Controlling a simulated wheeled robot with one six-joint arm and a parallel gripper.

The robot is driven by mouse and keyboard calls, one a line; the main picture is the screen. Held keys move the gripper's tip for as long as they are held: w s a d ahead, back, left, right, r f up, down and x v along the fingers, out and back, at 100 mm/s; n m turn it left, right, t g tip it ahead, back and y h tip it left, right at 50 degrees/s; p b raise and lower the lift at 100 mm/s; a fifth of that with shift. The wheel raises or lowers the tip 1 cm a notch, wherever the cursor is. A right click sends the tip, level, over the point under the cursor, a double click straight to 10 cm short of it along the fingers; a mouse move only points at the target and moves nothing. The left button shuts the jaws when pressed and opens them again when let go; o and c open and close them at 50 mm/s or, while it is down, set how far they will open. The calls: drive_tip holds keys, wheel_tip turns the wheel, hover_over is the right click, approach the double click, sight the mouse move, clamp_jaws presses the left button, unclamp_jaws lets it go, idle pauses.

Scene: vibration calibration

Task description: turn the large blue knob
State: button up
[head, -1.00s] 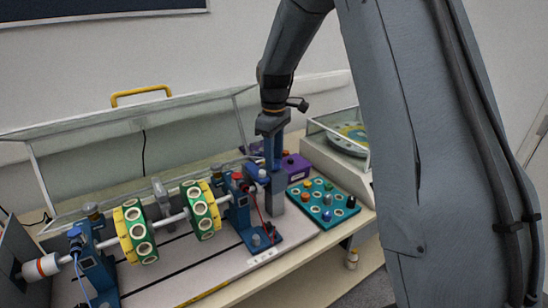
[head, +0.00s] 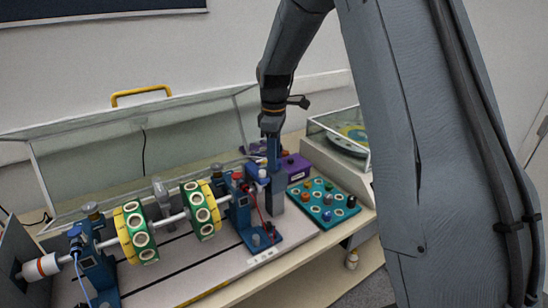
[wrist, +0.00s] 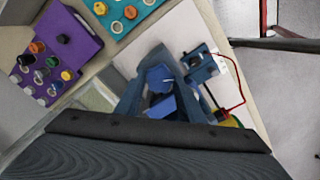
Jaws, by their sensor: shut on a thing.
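The large blue knob (wrist: 158,78) shows in the wrist view between my two blue fingers. My gripper (wrist: 160,100) is shut on it from above. In the head view my gripper (head: 274,158) points down above a grey upright block (head: 278,202), beside the right bearing stand. There the knob is hidden behind the gripper, and I cannot make out its marking or angle.
A teal panel (head: 318,205) with several small knobs lies to the right, with a purple box (head: 296,166) behind it. The shaft with green and yellow discs (head: 135,232) is at left. A red cable (wrist: 236,100) runs close by. A clear cover (head: 75,180) stands behind.

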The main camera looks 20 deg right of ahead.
drive_tip(key=o, duration=1.1)
drive_tip(key=shift+r, duration=0.1)
wheel_tip(320, 180, up, 8)
drive_tip(key=b, duration=0.2)
drive_tip(key=shift+b, duration=0.3)
drive_tip(key=shift+f, duration=0.2)
drive_tip(key=s+f+m, duration=0.4)
drive_tip(key=s, duration=0.4)
drive_tip(key=s+f+m+t+b, duration=0.1)
drive_tip(key=s+f+m, duration=0.3)
drive_tip(key=s, duration=0.5)
drive_tip(key=s+f+m+b, duration=0.1)
drive_tip(key=s+f+m, duration=0.3)
drive_tip(key=s+f, duration=0.2)
drive_tip(key=shift+s+d+f+m, duration=0.1)
drive_tip(key=shift+s+m, duration=0.05)
drive_tip(key=shift+s, duration=0.5)
drive_tip(key=shift+s+d+m, duration=0.1)
drive_tip(key=shift+s+m, duration=0.05)
drive_tip(key=shift+s, duration=0.45)
